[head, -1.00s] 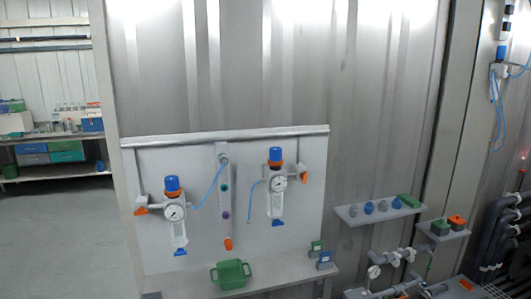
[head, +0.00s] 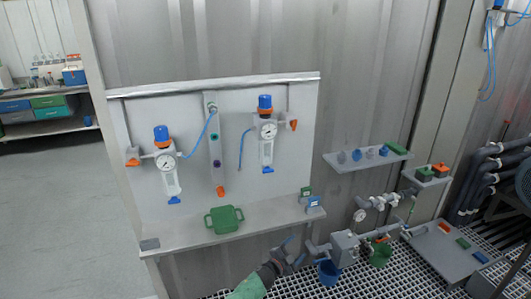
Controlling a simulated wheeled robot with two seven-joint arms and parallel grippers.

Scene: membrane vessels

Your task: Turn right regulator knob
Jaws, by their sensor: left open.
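The right regulator (head: 267,140) hangs on the white wall panel, upright, with a round gauge and a clear bowl. Its blue knob (head: 265,102) sits on top above an orange ring. The left regulator (head: 170,177), with its own blue knob (head: 161,133), hangs lower on the left of the panel. My left gripper (head: 292,254) is at the bottom middle, on a green and dark arm. It is open, seems empty and is well below the right knob, apart from it. My right gripper is not in view.
A green container (head: 224,219) sits on the ledge under the panel, with small green and blue blocks at its right. A shelf (head: 365,161) with blue fittings is at the right. Pipes, a grey box (head: 345,248) and a blue cup (head: 329,274) stand near my gripper.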

